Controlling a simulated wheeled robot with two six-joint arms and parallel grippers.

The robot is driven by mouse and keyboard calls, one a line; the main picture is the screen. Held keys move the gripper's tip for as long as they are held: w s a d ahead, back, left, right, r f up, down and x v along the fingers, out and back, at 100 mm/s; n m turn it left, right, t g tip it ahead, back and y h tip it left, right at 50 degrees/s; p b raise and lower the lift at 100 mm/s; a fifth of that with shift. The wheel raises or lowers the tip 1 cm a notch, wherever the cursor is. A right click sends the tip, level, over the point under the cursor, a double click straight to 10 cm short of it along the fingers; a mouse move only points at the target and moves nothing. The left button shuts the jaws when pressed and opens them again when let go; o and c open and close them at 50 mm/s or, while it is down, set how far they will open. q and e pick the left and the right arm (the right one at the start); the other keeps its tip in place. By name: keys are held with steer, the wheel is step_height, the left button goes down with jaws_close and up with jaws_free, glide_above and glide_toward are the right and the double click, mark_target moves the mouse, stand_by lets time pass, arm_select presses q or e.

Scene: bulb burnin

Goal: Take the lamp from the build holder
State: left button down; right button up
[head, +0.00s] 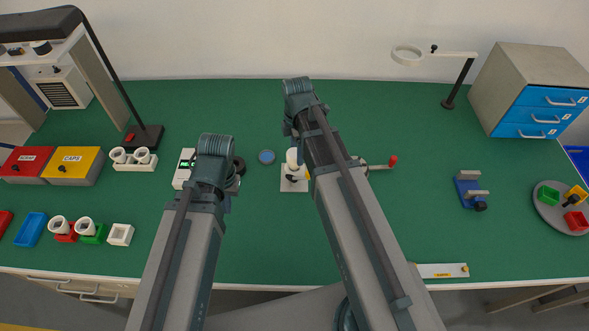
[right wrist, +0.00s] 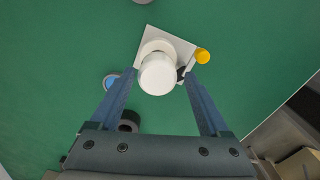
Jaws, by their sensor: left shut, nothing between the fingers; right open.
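The lamp is a white rounded body (right wrist: 158,75), seen nearly end-on in the right wrist view. It stands on the build holder, a white square plate (right wrist: 178,40) with a small dark part beside the lamp. In the head view the lamp (head: 292,157) and holder plate (head: 293,186) show just left of my right arm. My right gripper (right wrist: 160,80) is open, its blue fingers apart on either side of the lamp, with no clear contact seen. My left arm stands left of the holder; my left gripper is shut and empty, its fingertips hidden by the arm.
A yellow knob (right wrist: 202,56) sits close by the right finger. A blue disc (head: 266,157) and a dark cylinder (right wrist: 128,121) lie left of the holder. A red-tipped lever (head: 392,161) is right of my right arm.

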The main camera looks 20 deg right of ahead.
arm_select(q)
steer(key=shift+f+b, duration=2.6)
steer(key=shift+f, duration=0.15)
arm_select(e)
steer(key=shift+w+a+f, duration=0.1)
steer(key=shift+f, duration=1.3)
steer(key=shift+w+a+f, duration=0.1)
steer(key=shift+f, duration=1.25)
steer(key=shift+r, duration=0.1)
steer(key=c, duration=1.1)
arm_select(q)
steer(key=shift+r, duration=0.1)
